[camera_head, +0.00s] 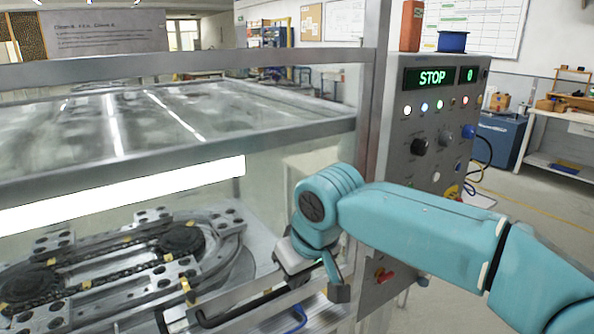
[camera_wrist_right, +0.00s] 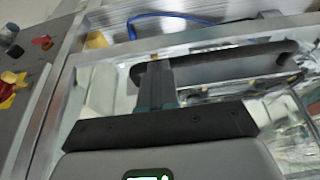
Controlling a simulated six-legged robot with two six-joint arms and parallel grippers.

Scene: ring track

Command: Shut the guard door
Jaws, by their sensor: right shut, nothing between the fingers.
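The guard door (camera_head: 262,306) is a clear panel in a metal frame at the front of the machine enclosure; I cannot tell whether it is fully shut. Its black bar handle (camera_head: 232,313) runs along the low front rail, and it also shows in the right wrist view (camera_wrist_right: 220,61). My right gripper (camera_head: 338,288) is low at the door's right end, partly hidden by its own wrist. In the right wrist view its fingers (camera_wrist_right: 156,82) are together and empty, overlapping the handle's left end; contact is unclear. My left gripper is not in view.
A control panel (camera_head: 431,118) with a green STOP display, knobs and lights stands just right of the door. A ring track (camera_head: 120,262) lies inside the enclosure. A blue cable (camera_wrist_right: 180,16) runs near the handle. Open floor lies further right.

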